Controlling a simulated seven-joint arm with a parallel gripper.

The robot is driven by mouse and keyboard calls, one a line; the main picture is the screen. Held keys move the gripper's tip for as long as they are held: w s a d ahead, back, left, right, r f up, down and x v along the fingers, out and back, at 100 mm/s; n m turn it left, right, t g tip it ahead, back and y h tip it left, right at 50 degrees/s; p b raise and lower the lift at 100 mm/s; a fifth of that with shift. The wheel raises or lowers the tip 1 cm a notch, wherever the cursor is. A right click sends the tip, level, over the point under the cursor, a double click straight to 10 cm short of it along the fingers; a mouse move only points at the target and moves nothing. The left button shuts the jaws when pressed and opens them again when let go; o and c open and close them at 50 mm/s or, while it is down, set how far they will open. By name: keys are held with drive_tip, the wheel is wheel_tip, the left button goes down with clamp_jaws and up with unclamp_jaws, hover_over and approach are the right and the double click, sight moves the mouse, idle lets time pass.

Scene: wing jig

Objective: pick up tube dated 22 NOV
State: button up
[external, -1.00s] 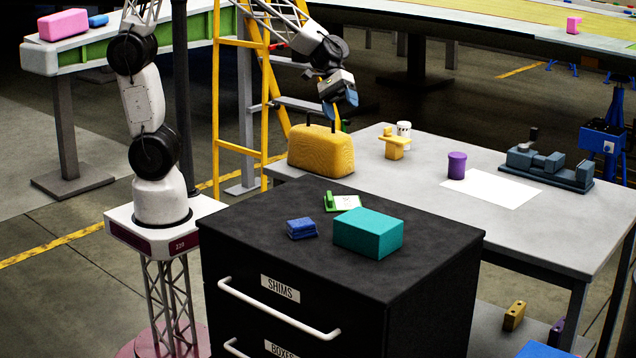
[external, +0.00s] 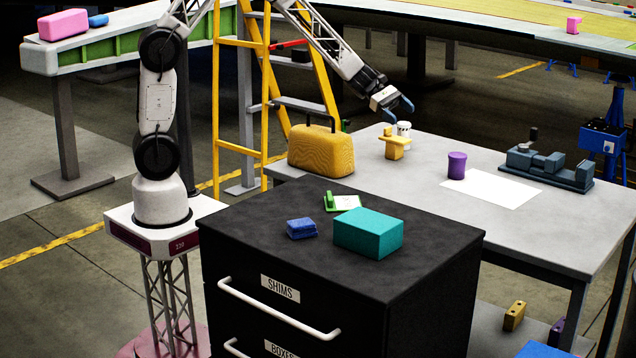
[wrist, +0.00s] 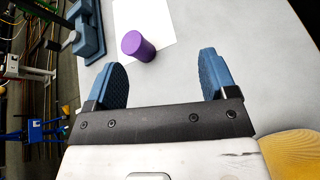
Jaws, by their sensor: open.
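No date of 22 NOV is readable on anything in view. A purple cylinder (external: 457,165) stands upright on the grey table by a white sheet; it also shows in the wrist view (wrist: 135,44), ahead of my fingers. A white cylinder with small dark marks (external: 404,129) stands behind a yellow block-like piece (external: 393,147); I cannot tell whether either cylinder is the tube. My gripper (external: 399,112) is open and empty, in the air above and near the white cylinder. In the wrist view its blue fingers (wrist: 163,80) are spread wide with bare table between them.
A yellow case (external: 321,150) stands at the table's left end. A grey vise (external: 546,166) is at the right. The white sheet (external: 495,188) lies flat. A black drawer cabinet (external: 290,205) with a teal box (external: 368,232) stands in front. The table's front middle is clear.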

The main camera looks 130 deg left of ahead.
drive_tip(key=s+a+f+n+y, duration=0.2)
drive_tip(key=s+a+f+n, duration=0.2)
drive_tip(key=s+a, duration=0.4)
drive_tip(key=s+a+f+n+y, duration=0.2)
drive_tip(key=s+a+f+n, duration=0.15)
drive_tip(key=s+a, duration=0.5)
drive_tip(key=y, duration=0.1)
approach(403, 129)
drive_tip(key=a+f, duration=0.1)
drive_tip(key=a, duration=0.2)
drive_tip(key=shift+w+d+f+n, duration=0.25)
drive_tip(key=shift+w+n, duration=0.1)
drive_tip(key=shift+w, duration=0.1)
drive_tip(key=shift+x, duration=1.3)
drive_tip(key=shift+w+f, duration=0.1)
drive_tip(key=shift+w, duration=0.1)
drive_tip(key=shift+a+x, duration=0.2)
drive_tip(key=shift+x, duration=2.2)
drive_tip(key=shift+s+f, duration=0.1)
drive_tip(key=shift+f, duration=0.05)
drive_tip(key=c, duration=1)
